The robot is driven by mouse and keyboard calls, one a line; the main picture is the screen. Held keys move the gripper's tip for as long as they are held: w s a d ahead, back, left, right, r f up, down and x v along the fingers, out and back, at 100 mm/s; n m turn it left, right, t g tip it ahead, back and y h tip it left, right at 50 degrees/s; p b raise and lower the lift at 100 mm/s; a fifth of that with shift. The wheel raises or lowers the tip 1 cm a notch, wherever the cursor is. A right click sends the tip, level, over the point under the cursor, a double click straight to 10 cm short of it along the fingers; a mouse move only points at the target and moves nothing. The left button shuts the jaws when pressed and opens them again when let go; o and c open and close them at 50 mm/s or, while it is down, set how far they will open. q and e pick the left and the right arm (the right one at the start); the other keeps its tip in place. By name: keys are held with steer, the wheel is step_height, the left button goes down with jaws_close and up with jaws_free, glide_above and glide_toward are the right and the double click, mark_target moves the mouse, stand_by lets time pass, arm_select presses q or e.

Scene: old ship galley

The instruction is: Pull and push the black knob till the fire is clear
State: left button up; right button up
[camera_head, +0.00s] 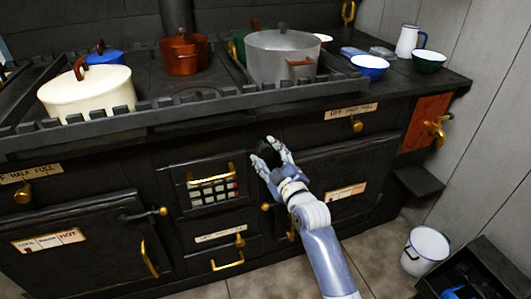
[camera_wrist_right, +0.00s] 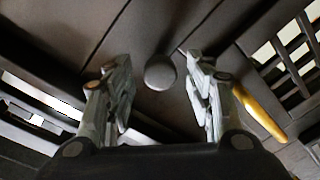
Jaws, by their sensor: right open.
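The round black knob (camera_wrist_right: 160,72) shows in the right wrist view on the dark stove front, between and just beyond my two fingers. My right gripper (camera_head: 268,157) is open in front of the stove in the head view. Its fingers stand on either side of the knob, with visible gaps in the wrist view. In the head view the knob is dark and hard to make out between the fingers. The black stove (camera_head: 160,160) has a barred firebox window (camera_head: 213,191) with pale squares behind it; I cannot make out flames. My left gripper is out of view.
A brass handle (camera_wrist_right: 258,110) is close to the right finger in the wrist view. A cream pot (camera_head: 88,93), a grey pot (camera_head: 283,58) and a copper pot (camera_head: 184,55) stand on the stove top. A white bucket (camera_head: 425,250) and a dark crate stand on the floor at right.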

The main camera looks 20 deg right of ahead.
mark_target(265, 152)
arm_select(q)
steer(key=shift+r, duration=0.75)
arm_select(e)
steer(key=shift+w+a, duration=0.1)
steer(key=shift+w, duration=1)
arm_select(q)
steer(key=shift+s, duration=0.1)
arm_select(e)
jaws_close()
steer(key=shift+s, duration=0.15)
steer(key=s+p, duration=0.2)
steer(key=shift+s, duration=0.3)
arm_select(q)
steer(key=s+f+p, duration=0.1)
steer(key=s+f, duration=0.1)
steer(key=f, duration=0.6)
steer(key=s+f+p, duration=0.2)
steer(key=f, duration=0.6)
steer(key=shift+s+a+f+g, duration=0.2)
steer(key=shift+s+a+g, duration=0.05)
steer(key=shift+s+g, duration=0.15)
arm_select(e)
steer(key=s, duration=0.3)
steer(key=shift+s, duration=0.4)
jaws_free()
